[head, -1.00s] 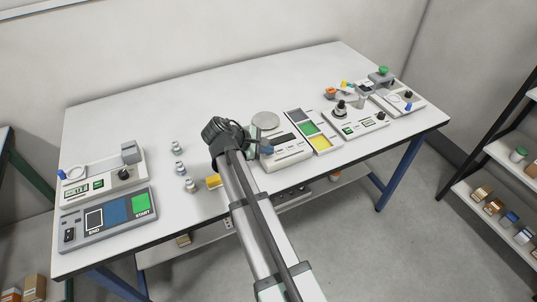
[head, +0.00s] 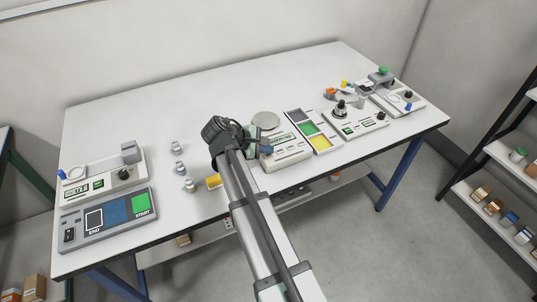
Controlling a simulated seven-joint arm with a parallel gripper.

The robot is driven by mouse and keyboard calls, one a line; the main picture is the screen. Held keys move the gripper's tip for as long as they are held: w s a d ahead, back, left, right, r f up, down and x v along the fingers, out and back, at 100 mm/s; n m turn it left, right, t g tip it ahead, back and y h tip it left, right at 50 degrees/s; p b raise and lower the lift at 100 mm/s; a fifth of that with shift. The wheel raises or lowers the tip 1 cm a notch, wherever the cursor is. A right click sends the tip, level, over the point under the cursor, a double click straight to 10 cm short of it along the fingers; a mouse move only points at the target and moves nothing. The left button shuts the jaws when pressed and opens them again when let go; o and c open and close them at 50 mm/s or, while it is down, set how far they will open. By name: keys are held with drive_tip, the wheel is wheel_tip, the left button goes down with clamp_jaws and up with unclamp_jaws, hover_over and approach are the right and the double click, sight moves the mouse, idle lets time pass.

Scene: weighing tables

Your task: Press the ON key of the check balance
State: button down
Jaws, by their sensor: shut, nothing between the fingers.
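The balance in the middle of the table, a white unit (head: 291,158) with a round grey pan (head: 265,120) behind it, has a display (head: 283,142) that shows lit green characters. I take it as the check balance; its label is too small to read. My gripper (head: 266,150) is shut and empty, low over the balance's left front part. I cannot tell whether the fingertips touch a key. The ON key cannot be made out, and the gripper and wrist cover part of that side.
A colour panel (head: 314,131) stands right of the balance, with a knobbed unit (head: 358,125) beyond it. A START/END panel (head: 108,222) lies at the left end. The table's back is clear.

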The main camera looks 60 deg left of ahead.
sight(266, 156)
drive_tip(key=shift+r, duration=0.45)
drive_tip(key=shift+r, duration=2.5)
